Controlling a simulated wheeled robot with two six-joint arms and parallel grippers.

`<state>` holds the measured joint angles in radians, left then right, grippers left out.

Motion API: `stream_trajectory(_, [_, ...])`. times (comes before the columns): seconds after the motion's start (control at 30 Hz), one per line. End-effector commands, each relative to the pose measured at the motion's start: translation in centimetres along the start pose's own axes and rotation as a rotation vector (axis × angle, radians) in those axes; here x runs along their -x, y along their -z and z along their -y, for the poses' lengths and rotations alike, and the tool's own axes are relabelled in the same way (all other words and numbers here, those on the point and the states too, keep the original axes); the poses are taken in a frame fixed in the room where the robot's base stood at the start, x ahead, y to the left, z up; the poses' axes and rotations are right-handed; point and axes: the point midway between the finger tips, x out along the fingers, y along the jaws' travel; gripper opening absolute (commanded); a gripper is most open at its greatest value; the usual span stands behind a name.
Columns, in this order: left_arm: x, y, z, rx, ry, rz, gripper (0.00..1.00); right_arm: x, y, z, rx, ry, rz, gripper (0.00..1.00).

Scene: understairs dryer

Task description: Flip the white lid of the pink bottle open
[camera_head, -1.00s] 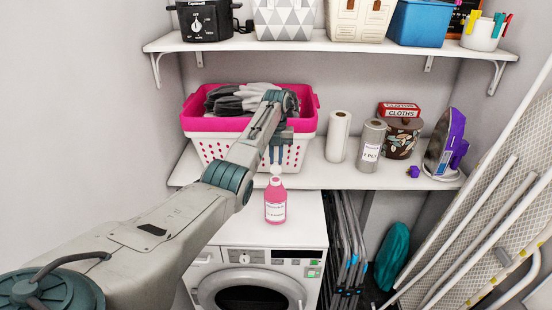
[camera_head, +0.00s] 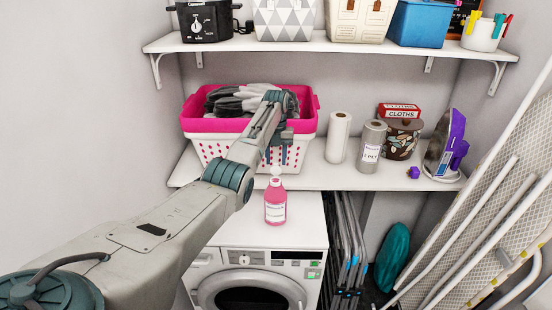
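The pink bottle (camera_head: 275,207) stands upright on top of the white washing machine or dryer, with a pale label on its front. Its white lid (camera_head: 275,181) is at the top; it is too small to tell how far it is open. My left gripper (camera_head: 277,163) points down just above and behind the lid, in front of the laundry basket. Its fingers are small and blend with the basket, so their gap and any contact with the lid are unclear. My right gripper is not in view.
A pink and white laundry basket (camera_head: 210,146) with grey cloth stands on the shelf right behind the bottle. Paper rolls (camera_head: 339,137), a tin and a purple iron (camera_head: 445,145) are to its right. The machine top (camera_head: 230,232) is clear around the bottle.

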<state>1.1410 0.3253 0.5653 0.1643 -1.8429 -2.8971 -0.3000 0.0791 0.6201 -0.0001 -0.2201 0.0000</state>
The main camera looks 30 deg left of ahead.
Motion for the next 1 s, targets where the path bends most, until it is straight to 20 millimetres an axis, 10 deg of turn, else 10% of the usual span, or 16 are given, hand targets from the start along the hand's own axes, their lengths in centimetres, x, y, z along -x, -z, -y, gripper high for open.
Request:
stream_trajectory(0.5, [8.5, -0.1, 0.1, 0.000, 0.002, 0.001, 0.38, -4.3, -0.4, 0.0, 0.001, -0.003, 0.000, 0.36])
stream_trajectory(1.0, [10.5, -0.1, 0.0, -0.001, 0.000, -0.002, 0.38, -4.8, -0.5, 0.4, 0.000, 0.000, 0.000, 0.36])
